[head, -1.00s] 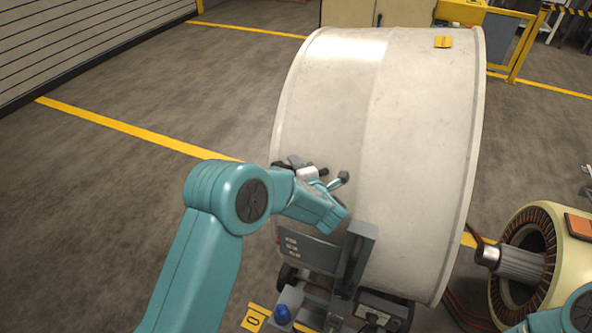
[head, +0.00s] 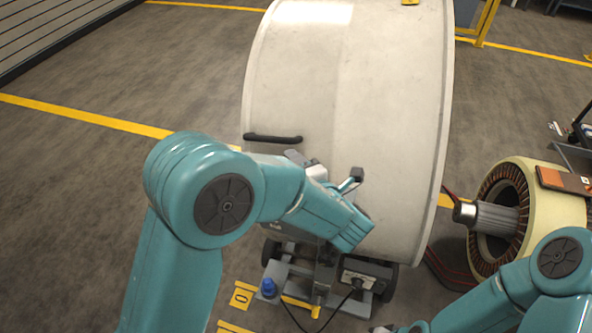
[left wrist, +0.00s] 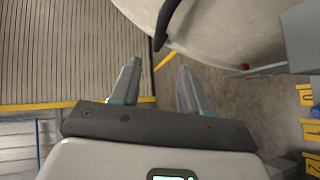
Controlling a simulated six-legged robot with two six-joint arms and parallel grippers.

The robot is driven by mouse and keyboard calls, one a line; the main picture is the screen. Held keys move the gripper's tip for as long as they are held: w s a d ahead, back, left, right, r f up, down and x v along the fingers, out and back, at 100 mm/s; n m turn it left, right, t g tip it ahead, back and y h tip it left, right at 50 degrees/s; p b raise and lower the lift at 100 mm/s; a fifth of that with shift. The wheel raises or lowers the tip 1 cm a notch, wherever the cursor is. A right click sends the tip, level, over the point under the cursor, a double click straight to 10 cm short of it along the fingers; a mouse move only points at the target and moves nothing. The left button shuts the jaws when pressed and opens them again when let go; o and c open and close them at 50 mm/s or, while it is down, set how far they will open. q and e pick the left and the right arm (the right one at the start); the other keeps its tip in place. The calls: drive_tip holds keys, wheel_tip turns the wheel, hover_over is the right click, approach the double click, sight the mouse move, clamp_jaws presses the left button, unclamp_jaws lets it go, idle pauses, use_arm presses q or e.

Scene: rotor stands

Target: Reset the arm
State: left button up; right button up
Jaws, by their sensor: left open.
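My left arm (head: 225,205) comes in from the left, in front of a large cream drum (head: 370,120). Its wrist is beside the drum's lower front. My left gripper is open and empty in the left wrist view (left wrist: 158,75), with bare floor between its fingers. The drum's curved side shows at the top of that view, with a dark handle (left wrist: 172,25) beyond the fingers and apart from them. The handle also shows in the head view (head: 272,138). My right arm (head: 560,258) is at the lower right; its gripper is not clearly visible.
A wheeled grey stand (head: 300,280) with a blue knob (head: 268,287) and cables is under the drum. A stator with copper windings (head: 545,215) stands at right. Yellow floor lines (head: 90,115) cross open floor at left.

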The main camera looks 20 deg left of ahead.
use_arm(q)
drive_tip(key=shift+s+d+r, duration=0.1)
drive_tip(key=shift+s+d, duration=0.1)
drive_tip(key=shift+s, duration=0.05)
idle(0.3)
drive_tip(key=s+a+f+m+g+h, duration=0.2)
drive_tip(key=s+a+f+m+g, duration=0.15)
drive_tip(key=a+f, duration=1.25)
drive_tip(key=s+d+f+m+g+h, duration=0.3)
drive_tip(key=s+d+f+m+h, duration=0.5)
drive_tip(key=s+d+f+m, duration=0.5)
drive_tip(key=s+d+m+g+h, duration=0.4)
drive_tip(key=s+m, duration=0.3)
drive_tip(key=s, duration=0.1)
drive_tip(key=shift+s+f+m, duration=0.2)
drive_tip(key=shift+f+m, duration=0.05)
drive_tip(key=shift+m, duration=0.1)
